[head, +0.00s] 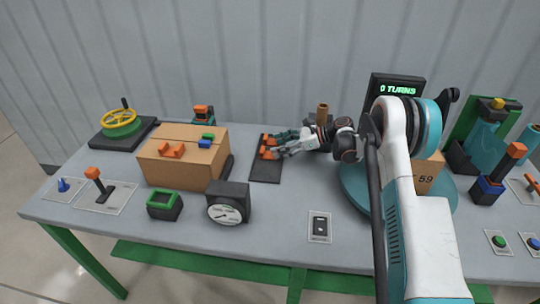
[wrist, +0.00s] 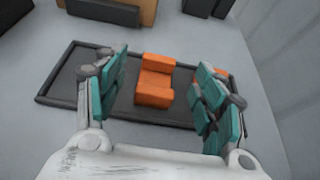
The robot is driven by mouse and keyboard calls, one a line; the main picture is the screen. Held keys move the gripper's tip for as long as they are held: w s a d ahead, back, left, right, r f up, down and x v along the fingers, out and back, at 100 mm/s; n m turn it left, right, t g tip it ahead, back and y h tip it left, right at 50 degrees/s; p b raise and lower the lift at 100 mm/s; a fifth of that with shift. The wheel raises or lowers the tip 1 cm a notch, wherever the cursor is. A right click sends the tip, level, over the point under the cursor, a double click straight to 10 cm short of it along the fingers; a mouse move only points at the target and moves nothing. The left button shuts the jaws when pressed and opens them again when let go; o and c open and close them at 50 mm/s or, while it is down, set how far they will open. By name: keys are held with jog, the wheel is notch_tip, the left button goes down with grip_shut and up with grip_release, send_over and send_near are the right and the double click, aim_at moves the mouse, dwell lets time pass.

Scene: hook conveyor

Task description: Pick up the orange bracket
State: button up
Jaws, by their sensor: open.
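An orange bracket (wrist: 155,82) with a stepped shape lies on a dark rimmed tray (wrist: 62,85) in the wrist view. My gripper (wrist: 162,72) is open, with one teal-padded finger on each side of the bracket and a gap to both. In the head view, my gripper (head: 273,144) reaches over the dark tray (head: 266,174) from the right and partly covers the orange bracket (head: 266,154). A small orange patch (wrist: 222,73) shows behind the right finger in the wrist view; I cannot tell its full shape.
A cardboard-coloured box (head: 180,179) with orange pieces (head: 171,150) and green and blue blocks on top stands left of the tray. A dial gauge (head: 226,205) is in front. A brown cylinder (head: 322,113) stands behind my wrist. The table between tray and switch plate (head: 320,226) is clear.

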aim_at(264, 149)
jog(key=x, duration=0.2)
jog(key=b+x, duration=0.1)
jog(key=x, duration=0.2)
jog(key=shift+d+f+b, duration=0.15)
jog(key=shift+f+b, duration=0.15)
jog(key=shift+f, duration=0.05)
jog(key=shift+a+f, duration=0.1)
jog(key=shift+a, duration=0.3)
jog(key=shift+c, duration=0.5)
jog(key=c, duration=1)
